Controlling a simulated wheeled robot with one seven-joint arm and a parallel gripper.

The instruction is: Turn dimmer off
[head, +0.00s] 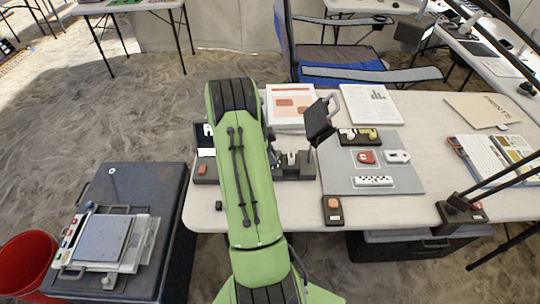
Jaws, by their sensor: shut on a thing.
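A dark device (292,165) with small light-coloured fittings sits on the white table, just right of my green arm. It may be the dimmer, but no label is readable. My gripper (273,154) is low over the table at the device's left end. Only a dark bit of it shows past my arm. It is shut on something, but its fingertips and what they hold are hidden. A dark lamp-like head (319,120) on a grey arm stands just right of and behind the device. A small dark box with an orange button (332,208) lies near the front edge.
A grey mat (407,175) with several small artifacts lies right of the device. Papers (372,104) and a folder (482,110) lie behind. A dark box with a red button (203,170) is left of my arm. A dark case (125,180) stands left; a blue chair (350,72) is behind.

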